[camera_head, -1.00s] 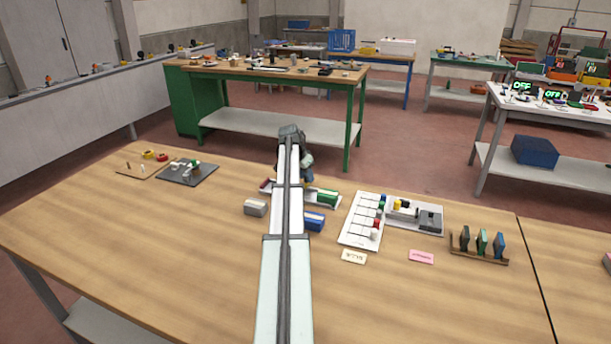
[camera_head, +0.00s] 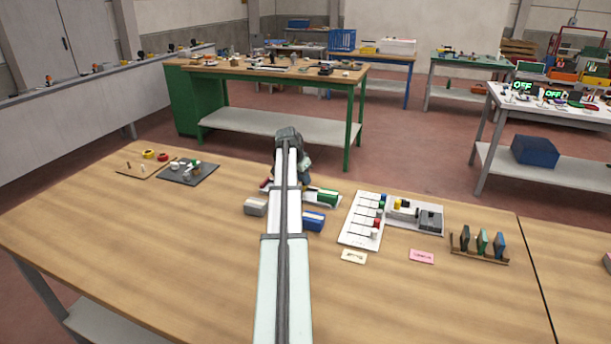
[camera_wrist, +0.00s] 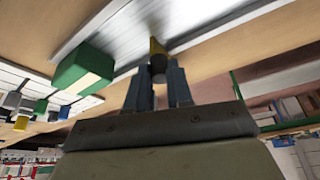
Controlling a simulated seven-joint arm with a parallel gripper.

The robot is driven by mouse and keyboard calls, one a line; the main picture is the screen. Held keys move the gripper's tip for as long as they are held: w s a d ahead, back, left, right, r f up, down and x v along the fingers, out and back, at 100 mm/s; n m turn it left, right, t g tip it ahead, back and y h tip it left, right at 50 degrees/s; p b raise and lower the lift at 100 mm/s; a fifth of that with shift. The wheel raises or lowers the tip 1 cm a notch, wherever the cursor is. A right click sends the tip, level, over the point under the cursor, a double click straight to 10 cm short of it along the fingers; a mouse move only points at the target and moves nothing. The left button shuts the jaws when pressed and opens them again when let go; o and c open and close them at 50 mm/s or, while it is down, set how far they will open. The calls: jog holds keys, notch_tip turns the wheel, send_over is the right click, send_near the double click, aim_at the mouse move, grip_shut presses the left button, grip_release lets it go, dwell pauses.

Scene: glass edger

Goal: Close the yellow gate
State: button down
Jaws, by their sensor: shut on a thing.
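My gripper (camera_wrist: 159,78) is shut on a small part with a yellow tip (camera_wrist: 156,46) and a dark grey, rounded end, seen between its blue fingertips in the wrist view. I take this part to be the yellow gate or its handle; the fingers hide some of it. It sits at a shiny metal tray or channel (camera_wrist: 200,17) with pale raised edges. A green block with a cream label (camera_wrist: 83,80) lies on the metal beside the fingers. In the head view my arm covers the yellow part and the middle of the tray; the green block (camera_head: 326,196) shows to the right.
A grey block (camera_head: 255,207) and a blue block (camera_head: 314,220) stand close on either side of my arm. A white panel with coloured pieces (camera_head: 358,236) lies to the right. A dark mat (camera_head: 178,177) lies at the left. The front left of the bench is clear.

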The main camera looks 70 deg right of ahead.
jog(key=a, duration=0.5)
jog(key=c, duration=1)
grip_release()
jog(key=shift+r, duration=0.1)
jog(key=v, duration=1.3)
jog(key=shift+w+a+r, duration=0.15)
jog(key=shift+a+r, duration=0.05)
jog(key=shift+r, duration=0.05)
